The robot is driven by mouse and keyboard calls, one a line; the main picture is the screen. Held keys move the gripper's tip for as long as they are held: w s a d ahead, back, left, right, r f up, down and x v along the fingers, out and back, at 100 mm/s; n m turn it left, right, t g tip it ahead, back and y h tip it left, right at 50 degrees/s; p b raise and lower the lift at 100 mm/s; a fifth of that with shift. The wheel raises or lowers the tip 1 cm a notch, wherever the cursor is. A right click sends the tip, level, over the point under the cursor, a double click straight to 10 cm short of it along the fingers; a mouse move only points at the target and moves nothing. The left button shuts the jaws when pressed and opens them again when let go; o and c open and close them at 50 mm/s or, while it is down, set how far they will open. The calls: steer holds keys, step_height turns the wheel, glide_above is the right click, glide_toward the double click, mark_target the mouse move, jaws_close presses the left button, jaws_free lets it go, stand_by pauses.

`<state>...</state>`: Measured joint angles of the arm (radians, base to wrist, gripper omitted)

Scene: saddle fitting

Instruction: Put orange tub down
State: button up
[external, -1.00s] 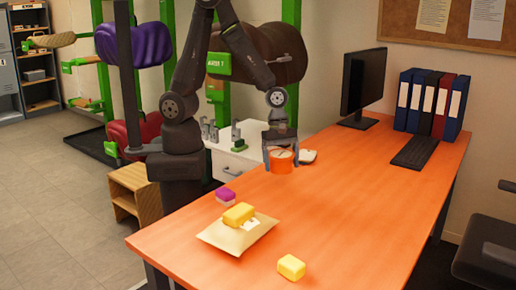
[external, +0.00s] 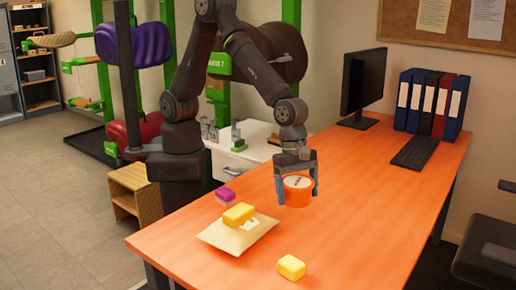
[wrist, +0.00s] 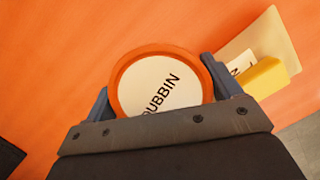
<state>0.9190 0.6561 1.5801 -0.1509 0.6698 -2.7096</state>
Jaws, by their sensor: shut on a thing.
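The orange tub (external: 297,196) has a white lid marked "DUBBIN". My gripper (external: 297,190) is shut on its sides, one finger left and one right. In the wrist view the tub (wrist: 160,90) sits between the fingers of my gripper (wrist: 158,100), its lid facing the camera. The tub is over the orange table (external: 370,190), near its middle. I cannot tell whether its base touches the tabletop.
A cream padded envelope (external: 237,236) with a yellow block (external: 239,214) and a white card on it lies left of the tub.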

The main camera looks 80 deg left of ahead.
steer(key=s+d, duration=0.3)
steer(key=d, duration=0.7)
glide_above(335, 254)
steer(key=shift+n, duration=0.4)
steer(key=f, duration=0.4)
steer(key=a+f, duration=0.1)
steer(key=f, duration=0.2)
steer(key=shift+s+f, duration=0.1)
steer(key=shift+s, duration=0.05)
steer(key=shift+f, duration=1.95)
steer(key=shift+f, duration=0.15)
steer(key=o, duration=1.1)
steer(key=shift+c, duration=0.2)
steer(key=v, duration=1.2)
steer(key=shift+s, duration=0.3)
